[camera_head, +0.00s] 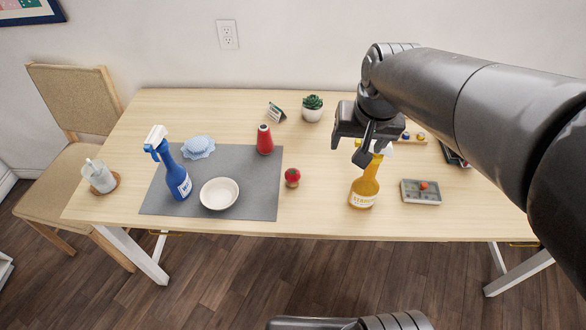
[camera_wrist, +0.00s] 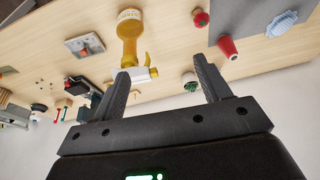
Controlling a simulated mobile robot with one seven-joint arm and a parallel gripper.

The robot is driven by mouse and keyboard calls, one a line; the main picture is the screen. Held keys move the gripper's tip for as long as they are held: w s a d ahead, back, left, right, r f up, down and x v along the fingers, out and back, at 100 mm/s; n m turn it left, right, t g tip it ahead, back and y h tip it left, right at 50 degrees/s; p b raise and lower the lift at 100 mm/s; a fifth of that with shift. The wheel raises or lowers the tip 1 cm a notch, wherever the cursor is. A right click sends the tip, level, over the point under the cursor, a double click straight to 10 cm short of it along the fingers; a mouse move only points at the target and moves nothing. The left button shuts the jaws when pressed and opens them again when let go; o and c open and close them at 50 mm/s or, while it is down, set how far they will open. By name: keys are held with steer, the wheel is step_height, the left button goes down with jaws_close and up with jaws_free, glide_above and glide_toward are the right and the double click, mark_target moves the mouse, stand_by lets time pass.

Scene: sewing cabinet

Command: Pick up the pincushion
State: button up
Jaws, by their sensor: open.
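The pincushion (camera_head: 292,177) is a small round red thing, like a tomato, with a darker base. It sits on the bare wood just right of the grey mat. It also shows in the wrist view, at the top right of centre (camera_wrist: 200,18), beyond the right finger. My gripper (camera_head: 351,151) is open and empty above the table, to the right of the pincushion and above it. The two fingers show spread in the wrist view (camera_wrist: 163,72). No part of the pincushion is between them.
A yellow spray bottle (camera_head: 364,188) stands below my gripper, its top partly covered by a finger. A red thread cone (camera_head: 265,141) stands on the grey mat (camera_head: 251,190), with a blue spray bottle (camera_head: 178,176) and white bowl (camera_head: 219,194). A compartment tray (camera_head: 420,197) lies right.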

steer(key=w+a+f+g, duration=0.2)
steer(key=w+a+f, duration=0.4)
steer(key=w+f, duration=0.25)
steer(key=g, duration=0.2)
glide_above(293, 171)
steer(key=shift+h, duration=0.3)
steer(key=f, duration=1)
steer(key=shift+s+d, duration=0.1)
steer(key=shift+s, duration=0.1)
steer(key=shift+w+f, duration=0.1)
steer(key=shift+f, duration=0.25)
step_height(293, 171, down, 11)
steer(key=shift+w+r, duration=0.1)
steer(key=shift+r, duration=0.05)
steer(key=c, duration=1.1)
